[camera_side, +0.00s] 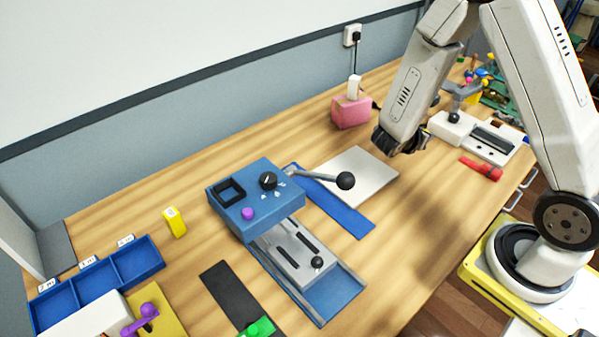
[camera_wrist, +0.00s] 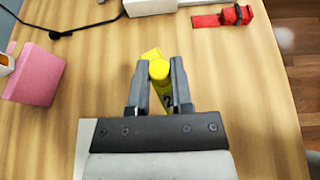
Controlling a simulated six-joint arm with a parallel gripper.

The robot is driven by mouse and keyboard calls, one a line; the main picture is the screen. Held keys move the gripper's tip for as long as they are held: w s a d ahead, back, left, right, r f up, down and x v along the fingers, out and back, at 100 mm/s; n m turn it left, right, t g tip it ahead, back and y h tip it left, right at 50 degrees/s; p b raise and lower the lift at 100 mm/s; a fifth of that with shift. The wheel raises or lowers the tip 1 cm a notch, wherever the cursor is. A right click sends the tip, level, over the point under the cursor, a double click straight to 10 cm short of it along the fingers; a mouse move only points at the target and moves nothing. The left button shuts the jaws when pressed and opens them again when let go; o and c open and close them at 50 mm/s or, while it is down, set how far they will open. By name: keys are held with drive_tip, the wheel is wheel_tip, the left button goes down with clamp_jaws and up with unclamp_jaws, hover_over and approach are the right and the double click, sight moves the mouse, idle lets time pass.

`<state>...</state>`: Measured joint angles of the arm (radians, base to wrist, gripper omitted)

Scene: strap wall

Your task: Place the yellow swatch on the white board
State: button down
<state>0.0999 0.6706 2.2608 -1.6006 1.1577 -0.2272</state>
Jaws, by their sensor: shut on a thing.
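My gripper (camera_side: 397,143) hangs above the table, just right of the flat white board (camera_side: 358,176). In the wrist view its two fingers (camera_wrist: 159,82) are shut on a yellow piece (camera_wrist: 159,70), which looks like the yellow swatch. It has a round yellow knob between the fingertips, with flat yellow parts showing behind and below it and a dark mark on it. The fingers hide the rest. In the side view I cannot make out the swatch. A pale corner of the board (camera_wrist: 84,132) shows at lower left in the wrist view.
A pink block (camera_side: 351,112) stands behind the board. A blue lever machine (camera_side: 255,200) and blue strip (camera_side: 345,212) lie to its left. A red piece (camera_side: 481,168) and white device (camera_side: 470,137) are to the right. A yellow block (camera_side: 175,222) stands farther left.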

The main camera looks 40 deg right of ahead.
drive_tip(key=w+a+f+n+t+y, duration=0.15)
drive_tip(key=w+a+n+t, duration=0.3)
drive_tip(key=w+a, duration=0.5)
hover_over(361, 170)
drive_tip(key=shift+h, duration=0.25)
drive_tip(key=shift+f, duration=2.55)
drive_tip(key=shift+f, duration=1.8)
drive_tip(key=shift+f, duration=0.1)
drive_tip(key=c, duration=0.5)
unclamp_jaws()
